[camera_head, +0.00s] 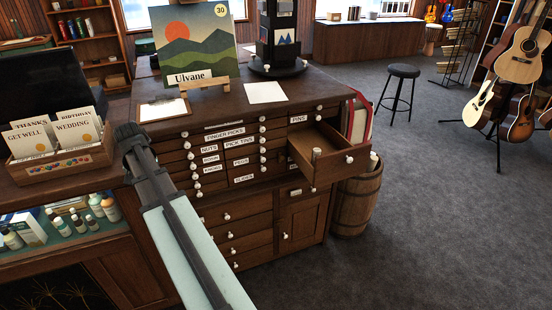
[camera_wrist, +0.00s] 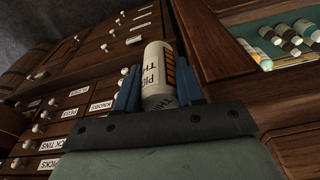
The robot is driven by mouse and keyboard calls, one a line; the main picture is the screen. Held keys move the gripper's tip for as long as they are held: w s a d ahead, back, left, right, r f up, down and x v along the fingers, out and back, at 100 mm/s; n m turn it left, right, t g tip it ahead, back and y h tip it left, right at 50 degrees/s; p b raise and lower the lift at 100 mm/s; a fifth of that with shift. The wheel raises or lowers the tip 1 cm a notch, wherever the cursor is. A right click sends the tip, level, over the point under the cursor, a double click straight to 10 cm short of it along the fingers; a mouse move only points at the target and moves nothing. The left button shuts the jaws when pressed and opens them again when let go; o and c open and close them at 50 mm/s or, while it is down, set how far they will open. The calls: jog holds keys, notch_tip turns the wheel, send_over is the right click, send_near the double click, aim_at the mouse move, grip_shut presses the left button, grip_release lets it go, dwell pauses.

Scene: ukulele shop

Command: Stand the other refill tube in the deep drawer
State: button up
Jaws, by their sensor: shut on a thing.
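My gripper (camera_wrist: 160,92) is shut on a white refill tube (camera_wrist: 154,62) with dark lettering and an orange-and-dark patch, seen in the wrist view. In the head view my gripper (camera_head: 128,135) is at the cabinet's left end, beside the card box, and the held tube is hidden there. The deep drawer (camera_head: 342,168) is pulled open at the cabinet's upper right, well to the right of my gripper. A white, tube-like thing (camera_head: 316,154) shows upright at the drawer's near left corner; its lower part is hidden.
The cabinet top holds a landscape picture (camera_head: 193,45), a clipboard (camera_head: 164,109), a white sheet (camera_head: 265,93) and a dark display stand (camera_head: 278,66). A card box (camera_head: 70,160) stands at left. A barrel (camera_head: 355,205) stands beside the open drawer.

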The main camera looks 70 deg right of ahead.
jog(key=s+d+r+m+g, duration=0.15)
jog(key=s+d+m, duration=0.65)
jog(key=s+d, duration=1.35)
jog(key=s+d+r+m+g, duration=0.15)
jog(key=s+d+m, duration=0.55)
jog(key=s+d, duration=1.45)
jog(key=s+d+f+m, duration=0.2)
jog(key=s+d, duration=0.5)
jog(key=d, duration=0.5)
jog(key=shift+t, duration=0.4)
jog(key=shift+s+a+f, duration=0.1)
jog(key=shift+a+f, duration=0.05)
jog(key=shift+f, duration=2.25)
jog(key=shift+s+a+f, duration=0.1)
jog(key=shift+a+f, duration=0.05)
jog(key=shift+f, duration=2.2)
jog(key=shift+f, duration=0.1)
jog(key=o, duration=1)
